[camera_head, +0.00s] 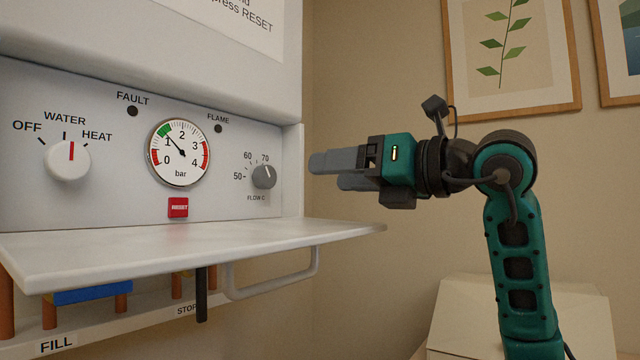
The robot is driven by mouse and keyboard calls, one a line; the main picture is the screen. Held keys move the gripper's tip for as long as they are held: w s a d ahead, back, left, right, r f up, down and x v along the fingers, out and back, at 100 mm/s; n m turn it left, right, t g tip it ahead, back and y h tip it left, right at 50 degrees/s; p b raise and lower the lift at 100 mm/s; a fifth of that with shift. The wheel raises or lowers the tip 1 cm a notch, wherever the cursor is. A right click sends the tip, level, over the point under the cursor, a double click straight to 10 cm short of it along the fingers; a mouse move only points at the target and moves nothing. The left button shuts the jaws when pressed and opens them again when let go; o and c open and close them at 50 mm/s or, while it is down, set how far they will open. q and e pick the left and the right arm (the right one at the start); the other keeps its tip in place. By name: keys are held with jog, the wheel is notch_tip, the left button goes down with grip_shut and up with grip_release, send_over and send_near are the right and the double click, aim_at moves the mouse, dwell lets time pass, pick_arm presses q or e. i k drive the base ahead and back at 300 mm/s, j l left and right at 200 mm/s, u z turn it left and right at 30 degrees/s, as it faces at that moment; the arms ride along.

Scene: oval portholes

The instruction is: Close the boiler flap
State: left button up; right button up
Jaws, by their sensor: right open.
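The boiler flap (190,250) is a white panel that stands open. It juts out roughly level from below the boiler's control panel (225,170). A pale bar handle (275,287) hangs from the flap's underside near its right end. My right gripper (326,172) is open and empty. It is above the flap's right end in the picture, to the right of the control panel, with its fingers pointing left. It appears apart from the flap. My left gripper is not in view.
The control panel carries a water knob (68,160), a pressure gauge (179,152), a red reset button (178,207) and a flow knob (264,176). Copper pipes, a blue part (92,294) and a black lever (201,294) are below the flap. A pale box (455,310) is at lower right.

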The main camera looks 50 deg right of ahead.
aim_at(40, 263)
jog(key=k+l, duration=0.15)
jog(key=k, duration=0.85)
